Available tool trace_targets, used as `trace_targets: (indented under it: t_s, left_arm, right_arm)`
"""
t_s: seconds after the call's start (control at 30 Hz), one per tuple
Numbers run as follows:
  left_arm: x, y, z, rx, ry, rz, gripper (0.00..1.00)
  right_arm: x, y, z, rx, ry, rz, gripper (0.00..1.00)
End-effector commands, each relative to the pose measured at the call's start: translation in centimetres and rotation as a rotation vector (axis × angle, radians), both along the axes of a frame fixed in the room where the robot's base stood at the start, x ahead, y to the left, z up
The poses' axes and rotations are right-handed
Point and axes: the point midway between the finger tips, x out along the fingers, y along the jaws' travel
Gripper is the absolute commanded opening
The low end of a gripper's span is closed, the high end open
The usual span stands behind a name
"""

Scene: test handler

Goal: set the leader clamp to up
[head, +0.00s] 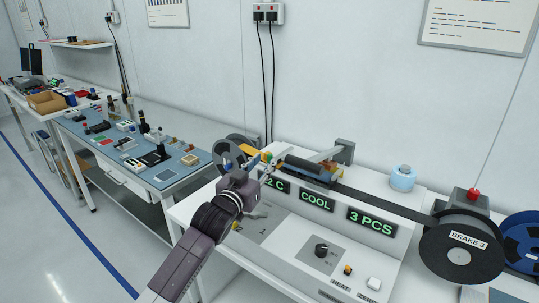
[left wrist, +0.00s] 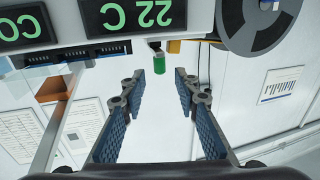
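My left gripper (head: 258,165) is at the left end of the handler machine (head: 290,243), close to its upper parts. In the left wrist view, which is upside down, my left gripper (left wrist: 158,90) is open with nothing between its pads. A small green knob (left wrist: 159,63) on a short pale holder shows beyond the fingertips, in line with the gap and apart from the pads. It may be the leader clamp's handle; I cannot tell its position. The gripper hides much of this area in the head view. My right gripper is not in view.
Green displays, including COOL (head: 317,201) and 3 PCS (head: 371,221), line the machine's front. A reel marked BRAKE 3 (head: 460,250) stands at the right, and a grey reel (left wrist: 256,22) is close to the left gripper. A blue-topped bench (head: 165,174) with small items stands left.

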Motion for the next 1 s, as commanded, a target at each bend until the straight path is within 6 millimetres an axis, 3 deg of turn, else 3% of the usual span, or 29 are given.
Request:
trace_targets:
  t_s: [0.17, 0.4, 0.83, 1.0]
  left_arm:
    - [2.0, -0.9, 0.1, 0.000, 0.001, 0.001, 0.29]
    - [3.6, -1.6, 0.0, 0.000, 0.001, 0.000, 0.29]
    - [4.0, -1.7, 0.0, 0.000, 0.000, 0.000, 0.29]
    - [4.0, -1.7, 0.0, 0.000, 0.000, 0.000, 0.10]
  right_arm:
    - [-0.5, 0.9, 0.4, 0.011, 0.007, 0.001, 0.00]
    - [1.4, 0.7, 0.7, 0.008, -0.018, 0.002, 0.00]
    - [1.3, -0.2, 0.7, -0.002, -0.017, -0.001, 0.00]
    - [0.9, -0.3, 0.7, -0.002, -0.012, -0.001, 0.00]
